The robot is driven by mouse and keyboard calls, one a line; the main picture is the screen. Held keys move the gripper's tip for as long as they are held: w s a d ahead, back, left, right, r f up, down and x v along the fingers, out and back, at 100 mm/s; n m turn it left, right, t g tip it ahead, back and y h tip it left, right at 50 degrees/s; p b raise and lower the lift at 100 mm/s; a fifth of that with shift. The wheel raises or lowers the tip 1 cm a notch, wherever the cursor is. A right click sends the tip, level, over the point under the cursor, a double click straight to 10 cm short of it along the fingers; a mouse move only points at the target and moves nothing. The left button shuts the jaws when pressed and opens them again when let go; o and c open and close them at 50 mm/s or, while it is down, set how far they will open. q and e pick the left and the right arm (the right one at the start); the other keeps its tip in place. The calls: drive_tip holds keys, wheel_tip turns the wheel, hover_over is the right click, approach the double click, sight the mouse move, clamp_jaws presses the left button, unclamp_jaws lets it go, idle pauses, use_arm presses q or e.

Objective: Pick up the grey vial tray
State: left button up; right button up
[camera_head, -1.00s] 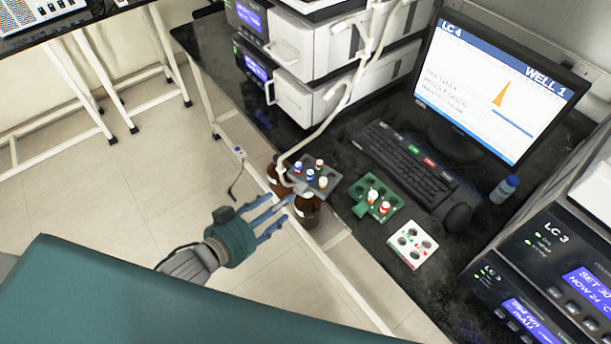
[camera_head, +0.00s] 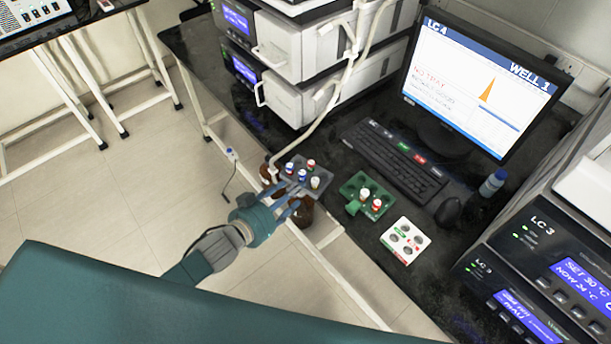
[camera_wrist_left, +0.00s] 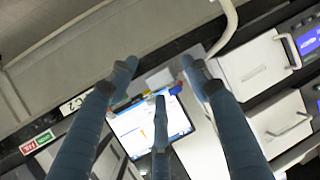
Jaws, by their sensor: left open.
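The grey vial tray (camera_head: 318,185) lies at the near edge of the black bench in the head view. It holds several vials with red, blue and white caps. My left gripper (camera_head: 292,200) is open, with its blue fingers pointing at the near side of the tray. The fingertips overlap the tray's near edge in this view; I cannot tell whether they touch it. In the left wrist view the fingers (camera_wrist_left: 158,80) are spread, and a small grey shape lies between their tips, too unclear to name. My right gripper is not in view.
Brown bottles (camera_head: 300,213) sit just below the tray, partly behind the fingers. A green vial tray (camera_head: 352,186) and a white tray (camera_head: 390,239) lie to the right. A pale tube (camera_head: 318,122) comes down beside the grey tray. A keyboard (camera_head: 392,160) and monitor (camera_head: 478,85) stand behind.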

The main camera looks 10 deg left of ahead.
use_arm(q)
clamp_jaws()
drive_tip(key=shift+r, duration=0.1)
